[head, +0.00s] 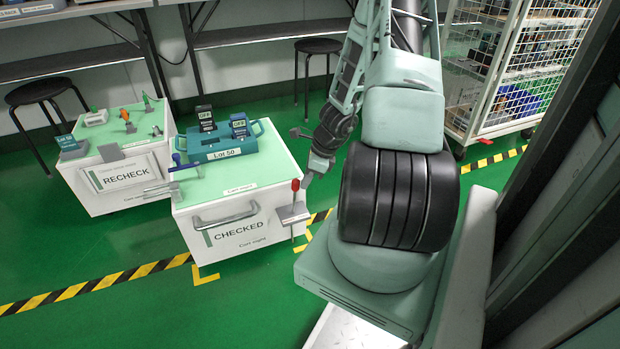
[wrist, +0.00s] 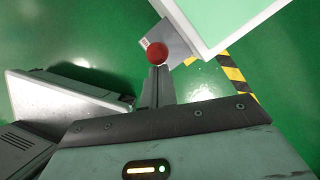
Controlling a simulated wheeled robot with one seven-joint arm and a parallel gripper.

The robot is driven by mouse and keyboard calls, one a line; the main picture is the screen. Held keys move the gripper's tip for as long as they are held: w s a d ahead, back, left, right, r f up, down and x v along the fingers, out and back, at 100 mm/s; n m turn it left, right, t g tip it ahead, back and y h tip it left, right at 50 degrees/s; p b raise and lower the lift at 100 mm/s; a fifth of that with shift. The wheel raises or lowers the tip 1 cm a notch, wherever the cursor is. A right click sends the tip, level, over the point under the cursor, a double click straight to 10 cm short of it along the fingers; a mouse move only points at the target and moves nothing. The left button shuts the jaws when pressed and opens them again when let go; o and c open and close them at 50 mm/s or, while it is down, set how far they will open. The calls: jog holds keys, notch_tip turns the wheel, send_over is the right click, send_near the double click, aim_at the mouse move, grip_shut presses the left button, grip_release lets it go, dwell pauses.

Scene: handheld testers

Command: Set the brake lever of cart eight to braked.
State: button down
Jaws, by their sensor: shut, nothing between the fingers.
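Cart eight (head: 236,260) is the white cart with a pale green top and a CHECKED sign. A lever with a red knob (head: 295,185) stands upright above a grey plate (head: 293,213) at its right front corner. The red knob also shows in the wrist view (wrist: 157,53), with the grey plate beyond it. My gripper (head: 308,179) is shut and empty, close beside the red knob on its right. In the wrist view the shut fingertips (wrist: 158,72) lie just below the knob; I cannot tell whether they touch.
On cart eight a teal case (head: 222,147) labelled Lot 50 holds handheld testers. A wire cage trolley (head: 525,60) is at the back right. Black stools stand behind. Green floor is free in front of the carts.

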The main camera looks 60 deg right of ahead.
aim_at(296, 189)
jog(key=shift+w+a+r+g+h+p, duration=0.3)
jog(key=shift+w+a, duration=0.15)
jog(key=shift+a, duration=0.15)
jog(key=shift+w+a+r+g+h+p, duration=0.1)
jog(key=shift+w+a+g+h+p, duration=0.25)
jog(key=shift+h, duration=0.2)
jog(key=shift+w+a+g+h+p, duration=0.1)
jog(key=shift+a+g+h+p, duration=0.2)
jog(key=shift+g+h, duration=0.2)
jog(key=shift+w+a+f+g+h+p, duration=0.2)
jog(key=shift+w+a+g+h+p, duration=0.2)
jog(key=shift+w+a+h+p, duration=0.5)
jog(key=shift+w+a+f+g+h+p, duration=0.3)
jog(key=shift+w+a+p, duration=0.3)
jog(key=shift+a+p, duration=0.55)
jog(key=shift+w+r, duration=0.1)
